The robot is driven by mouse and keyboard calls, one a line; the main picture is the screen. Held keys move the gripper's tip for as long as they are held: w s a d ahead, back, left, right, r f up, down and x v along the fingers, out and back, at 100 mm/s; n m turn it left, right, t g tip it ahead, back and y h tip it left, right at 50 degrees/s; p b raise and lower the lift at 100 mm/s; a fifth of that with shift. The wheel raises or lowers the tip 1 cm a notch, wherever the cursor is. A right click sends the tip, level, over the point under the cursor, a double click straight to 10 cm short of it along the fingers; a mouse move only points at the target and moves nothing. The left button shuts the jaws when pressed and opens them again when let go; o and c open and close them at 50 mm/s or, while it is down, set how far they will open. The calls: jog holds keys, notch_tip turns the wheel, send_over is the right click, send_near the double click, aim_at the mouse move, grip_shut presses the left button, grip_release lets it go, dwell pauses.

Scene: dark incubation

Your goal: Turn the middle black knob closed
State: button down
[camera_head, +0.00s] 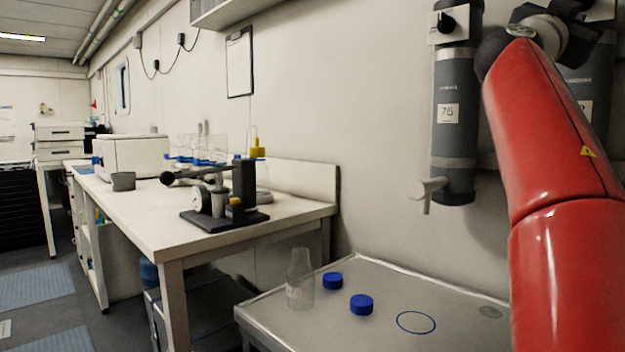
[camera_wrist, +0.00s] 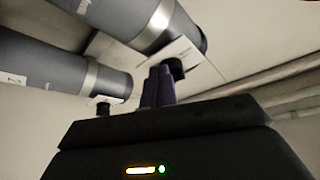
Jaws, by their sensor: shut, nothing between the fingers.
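My gripper (camera_wrist: 160,72) shows in the wrist view as dark purple fingers, shut, pointing up at a grey cylinder. A black knob (camera_wrist: 177,68) on a white plate at that cylinder's end is just right of the fingertips; I cannot tell whether they touch. A second black knob (camera_wrist: 103,108) sits at the end of another grey cylinder, to the left. In the head view a black knob (camera_head: 446,23) is on a white plate atop the cylinder labelled 75. My arm hides most of the cylinder behind it, and I cannot make out the fingertips there. Which knob is the middle one is unclear.
The cylinder labelled 75 (camera_head: 455,135) hangs on the wall with a pale spout (camera_head: 427,190). Below, a grey table (camera_head: 385,285) holds a clear bottle (camera_head: 300,280) and two blue caps (camera_head: 361,304). A white bench (camera_head: 145,222) with lab equipment stands left.

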jog(key=shift+d+r+p, duration=0.1)
jog(key=shift+r+p, duration=0.2)
jog(key=shift+r, duration=0.3)
dwell(0.9)
jog(key=shift+w, duration=0.2)
dwell(0.4)
jog(key=shift+w+a+r, duration=0.35)
jog(key=shift+w+a, duration=0.05)
jog(key=shift+a, duration=0.05)
jog(key=shift+a+r, duration=0.1)
jog(key=shift+r, duration=0.05)
jog(key=shift+w, duration=0.1)
dwell(0.5)
jog(key=s+a+b, duration=0.3)
jog(key=a, duration=0.2)
jog(key=shift+s+f, duration=0.3)
